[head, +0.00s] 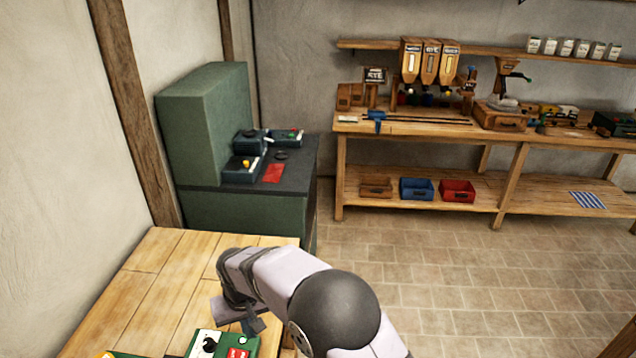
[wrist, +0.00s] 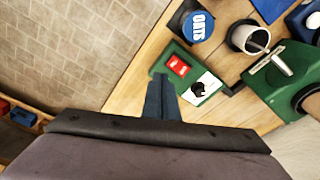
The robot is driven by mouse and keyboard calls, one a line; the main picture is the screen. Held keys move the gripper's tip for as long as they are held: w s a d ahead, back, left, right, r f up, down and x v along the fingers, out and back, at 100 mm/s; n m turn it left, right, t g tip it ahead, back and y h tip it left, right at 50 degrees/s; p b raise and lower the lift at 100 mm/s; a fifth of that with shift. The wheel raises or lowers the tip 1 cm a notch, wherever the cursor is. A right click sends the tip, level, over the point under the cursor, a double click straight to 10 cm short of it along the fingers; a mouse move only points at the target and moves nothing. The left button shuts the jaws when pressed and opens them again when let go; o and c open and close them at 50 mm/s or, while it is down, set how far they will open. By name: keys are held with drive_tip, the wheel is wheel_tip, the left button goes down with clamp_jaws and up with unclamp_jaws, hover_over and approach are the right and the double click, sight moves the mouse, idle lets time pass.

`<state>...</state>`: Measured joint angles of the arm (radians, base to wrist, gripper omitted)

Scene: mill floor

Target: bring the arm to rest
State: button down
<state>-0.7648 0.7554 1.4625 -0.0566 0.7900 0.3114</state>
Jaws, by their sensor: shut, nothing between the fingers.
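My arm reaches over the near wooden table (head: 160,275) from the lower right of the head view. My gripper (wrist: 162,92) shows in the wrist view with its blue-grey fingers together and nothing between them. Beyond the fingertips in the wrist view is a green control box (wrist: 190,80) with a red switch and a black knob on a white plate. The same box shows at the bottom edge of the head view (head: 225,345). I cannot tell whether the fingers touch it.
In the wrist view, a tub marked OATS (wrist: 198,27), a grey cup (wrist: 250,37) and a green machine (wrist: 285,75) stand near the box. A green cabinet (head: 240,210) stands behind the table. A long workbench (head: 410,128) lines the back wall. The tiled floor (head: 450,260) is clear.

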drive_tip(key=s+d+r+m, duration=0.2)
drive_tip(key=d, duration=1)
drive_tip(key=s+d+r+m, duration=0.1)
drive_tip(key=d+r, duration=0.2)
drive_tip(key=d, duration=0.9)
drive_tip(key=s+d+f+m+g+b, duration=0.1)
drive_tip(key=s+d+m, duration=0.1)
drive_tip(key=s+d, duration=1)
drive_tip(key=shift+s+m+h, duration=0.3)
drive_tip(key=shift+s+h, duration=0.1)
drive_tip(key=shift+s, duration=0.45)
